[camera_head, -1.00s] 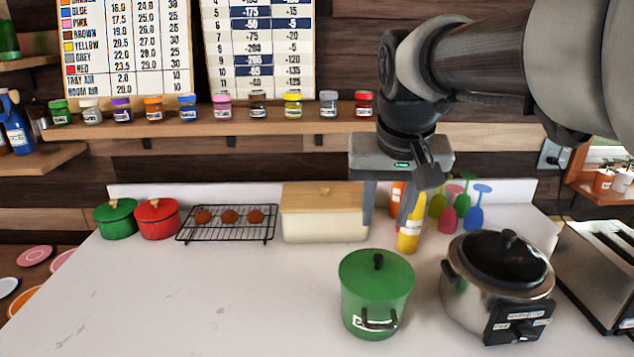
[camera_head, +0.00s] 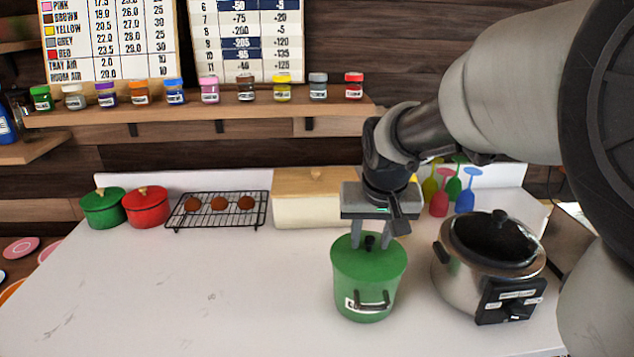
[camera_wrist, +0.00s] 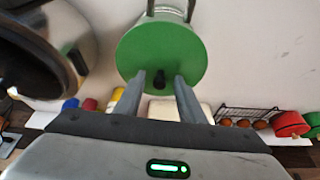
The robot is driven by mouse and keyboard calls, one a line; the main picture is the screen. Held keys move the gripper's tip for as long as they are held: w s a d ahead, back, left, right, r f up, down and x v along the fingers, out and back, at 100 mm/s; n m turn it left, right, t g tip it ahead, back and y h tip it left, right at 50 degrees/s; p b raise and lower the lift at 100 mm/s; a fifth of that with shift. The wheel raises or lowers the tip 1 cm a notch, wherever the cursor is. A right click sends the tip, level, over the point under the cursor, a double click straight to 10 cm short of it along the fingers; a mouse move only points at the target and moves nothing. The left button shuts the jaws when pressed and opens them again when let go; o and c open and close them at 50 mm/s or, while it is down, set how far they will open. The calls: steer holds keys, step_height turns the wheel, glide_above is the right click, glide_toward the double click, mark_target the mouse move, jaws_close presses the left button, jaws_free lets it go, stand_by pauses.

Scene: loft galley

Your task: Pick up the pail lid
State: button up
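The green pail (camera_head: 364,298) stands on the white counter with its green lid (camera_head: 350,262) on top. The lid has a black knob (camera_head: 369,243). In the wrist view the round lid (camera_wrist: 160,48) shows with the knob (camera_wrist: 159,79) near its edge. My gripper (camera_head: 371,241) is over the lid, pointing down, with its fingers apart on either side of the knob. It also shows in the wrist view (camera_wrist: 160,76), open, with a gap between the fingers and the knob. I cannot tell exactly how far the fingertips are above the lid.
A slow cooker (camera_head: 463,282) stands close to the right of the pail. A cream bin (camera_head: 310,205) is behind it. A cooling rack (camera_head: 217,222) with brown items, a red pot (camera_head: 146,210) and a green pot (camera_head: 102,210) stand left. The front-left counter is clear.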

steer(key=shift+f, duration=0.15)
jaws_close()
